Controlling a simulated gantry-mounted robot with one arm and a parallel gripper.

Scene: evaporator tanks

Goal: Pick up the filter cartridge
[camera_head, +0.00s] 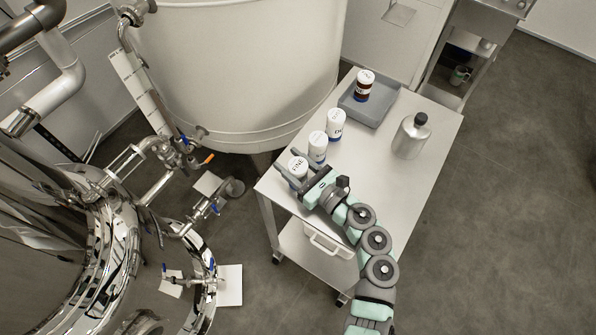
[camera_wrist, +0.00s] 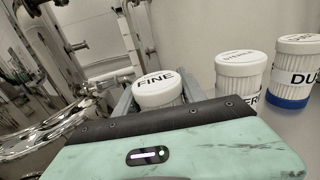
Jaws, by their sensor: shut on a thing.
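A grey tray (camera_head: 385,113) holding a brown jar with a white lid (camera_head: 363,82) is at the table's back. A metal bottle with a black cap (camera_head: 411,137) stands to the right. A large white tank (camera_head: 240,70) rises close behind the cartridges. The table's front right is clear.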

